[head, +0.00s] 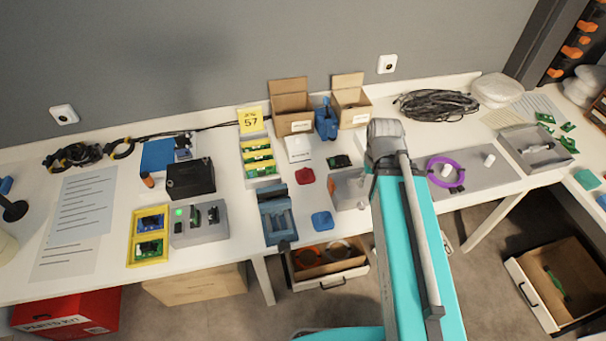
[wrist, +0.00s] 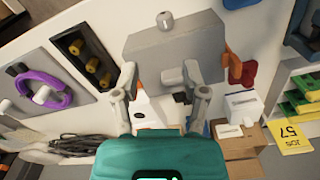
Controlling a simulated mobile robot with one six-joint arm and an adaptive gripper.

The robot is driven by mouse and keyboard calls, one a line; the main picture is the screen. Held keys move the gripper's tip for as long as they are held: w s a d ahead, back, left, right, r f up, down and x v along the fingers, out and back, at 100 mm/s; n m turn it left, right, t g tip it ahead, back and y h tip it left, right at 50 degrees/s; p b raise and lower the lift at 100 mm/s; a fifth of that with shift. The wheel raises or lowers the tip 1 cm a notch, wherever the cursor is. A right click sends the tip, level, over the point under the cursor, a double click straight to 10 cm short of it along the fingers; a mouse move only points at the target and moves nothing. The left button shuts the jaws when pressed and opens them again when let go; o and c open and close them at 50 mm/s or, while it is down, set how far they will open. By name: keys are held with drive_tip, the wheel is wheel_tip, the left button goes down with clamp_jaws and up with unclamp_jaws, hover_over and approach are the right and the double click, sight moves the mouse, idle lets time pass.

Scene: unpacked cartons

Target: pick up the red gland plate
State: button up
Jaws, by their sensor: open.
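The red gland plate (head: 305,176) lies on the white table in the head view, in front of a small white box (head: 298,149) and behind a blue plate (head: 322,220). In the wrist view the red plate (wrist: 249,74) is right of the grey block (wrist: 175,45), partly hidden by the block's edge and an orange part. My gripper (wrist: 160,70) is open, its two fingers spread over the grey block's edge, to the left of the red plate. Nothing is held between them. In the head view my arm hides the gripper.
Two open cartons (head: 291,122) stand at the back, beside a blue tool. A blue holder (head: 275,214) stands left of the red plate. The grey block (head: 346,188) stands to its right. A purple coil (head: 446,171) lies right of my arm.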

sight(304, 168)
drive_tip(key=o, duration=0.4)
drive_tip(key=shift+w+a+m, duration=0.2)
drive_tip(key=shift+w+m, duration=0.55)
drive_tip(key=shift+m, duration=0.05)
drive_tip(key=w+a+m, duration=0.2)
drive_tip(key=a+m, duration=0.1)
drive_tip(key=w+a+m, duration=0.2)
drive_tip(key=m, duration=0.1)
drive_tip(key=w+a+m, duration=0.3)
drive_tip(key=shift+w+a+r, duration=0.1)
drive_tip(key=shift+a+r, duration=0.15)
drive_tip(key=shift+a, duration=0.05)
drive_tip(key=shift+w+a+r+m+p, duration=0.15)
drive_tip(key=shift+w+a+m, duration=0.7)
drive_tip(key=shift+a+m, duration=0.8)
drive_tip(key=shift+w+a+f+m+p, duration=0.15)
drive_tip(key=shift+w+a+m, duration=0.7)
drive_tip(key=shift+a+m, duration=0.8)
drive_tip(key=shift+w+a+r+m+p, duration=0.15)
drive_tip(key=shift+w+a+m, duration=0.7)
drive_tip(key=shift+a+m, duration=0.75)
wheel_tip(304, 168, down, 9)
drive_tip(key=b, duration=0.8)
drive_tip(key=shift+r+b, duration=0.2)
drive_tip(key=shift+b, duration=0.15)
